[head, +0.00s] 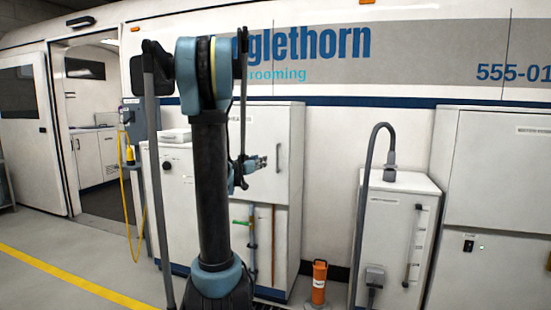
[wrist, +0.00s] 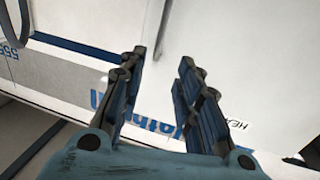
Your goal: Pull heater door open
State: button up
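The heater cabinet (head: 290,125) is a tall white box against the van wall, with a label reading like "water heater". Its upper door looks shut, and a dark vertical handle (head: 278,158) is near the door's right edge. My gripper (head: 260,162) is in front of the door, just left of the handle in the head view. In the wrist view my gripper (wrist: 163,56) has its two fingers apart with nothing between the tips. A dark bar, likely the handle (wrist: 164,24), shows beyond the fingertips. Part of the door is hidden behind my arm.
Below the door, pipes (head: 252,245) show in an open lower section. An orange cylinder (head: 319,283) stands on the floor to the right. A white cabinet with a grey hose (head: 400,230) and a larger cabinet (head: 500,180) stand further right. A yellow cord (head: 130,225) hangs at left.

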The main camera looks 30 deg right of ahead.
aim_at(277, 155)
jog(key=x, duration=1.7)
jog(key=shift+w+d, duration=0.15)
jog(key=shift+d, duration=0.05)
jog(key=shift+c, duration=0.2)
